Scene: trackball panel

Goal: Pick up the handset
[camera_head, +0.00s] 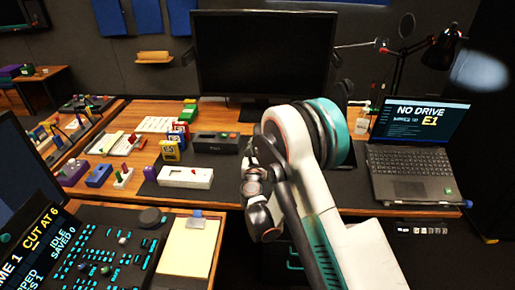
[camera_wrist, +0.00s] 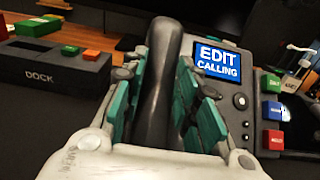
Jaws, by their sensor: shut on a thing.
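The handset (camera_wrist: 161,85) is a dark, long, rounded grip running up the middle of the wrist view. The teal fingers of my gripper (camera_wrist: 166,75) stand on both sides of it and are shut on it. I cannot tell whether the handset still touches the base. In the head view my arm hides the handset and the fingers.
A dark box marked DOCK (camera_wrist: 55,72) lies left of my gripper. A monitor (camera_head: 262,55) stands behind my arm, a laptop (camera_head: 412,170) right. A notepad (camera_head: 188,250) lies at front left.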

